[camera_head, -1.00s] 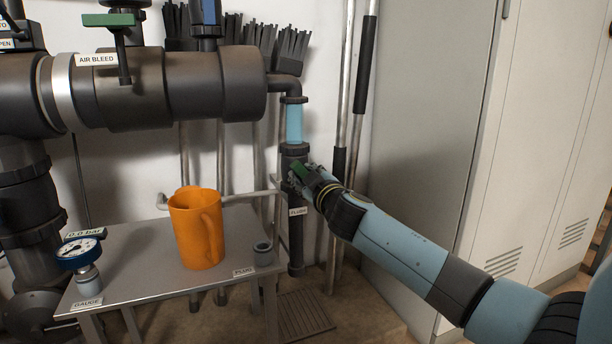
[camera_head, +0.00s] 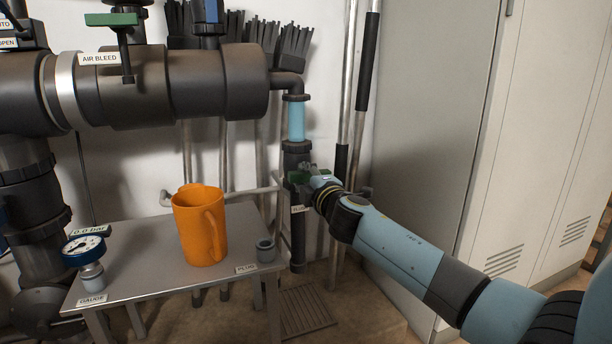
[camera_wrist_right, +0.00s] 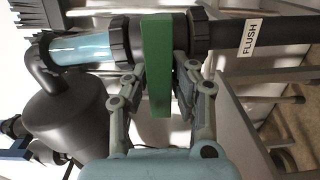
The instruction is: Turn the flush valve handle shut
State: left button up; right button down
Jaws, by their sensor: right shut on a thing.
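The flush valve (camera_head: 296,153) sits on the vertical pipe below a pale blue clear section. Its green handle (camera_head: 295,178) also shows in the right wrist view (camera_wrist_right: 157,60), lying across the pipe. My right gripper (camera_head: 309,181) reaches in from the right and is shut on the handle. In the right wrist view its fingers (camera_wrist_right: 158,88) lie on both sides of the green bar. The FLUSH label (camera_wrist_right: 250,37) is on the pipe beside the valve. In the head view, my gripper partly hides the handle. My left gripper is not in view.
A grey table (camera_head: 140,275) holds an orange jug (camera_head: 200,228), a blue-rimmed gauge (camera_head: 86,254) and a grey plug (camera_head: 265,249). The large manifold pipe (camera_head: 190,82) runs above. A grey cabinet (camera_head: 430,130) stands at right, brushes (camera_head: 294,45) behind.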

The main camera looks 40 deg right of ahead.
jog(key=shift+f+n, duration=0.2)
jog(key=shift+n, duration=0.2)
jog(key=c, duration=1.2)
grip_release()
jog(key=shift+a, duration=0.1)
jog(key=shift+o, duration=0.2)
jog(key=shift+r, duration=0.1)
jog(key=v, duration=1.2)
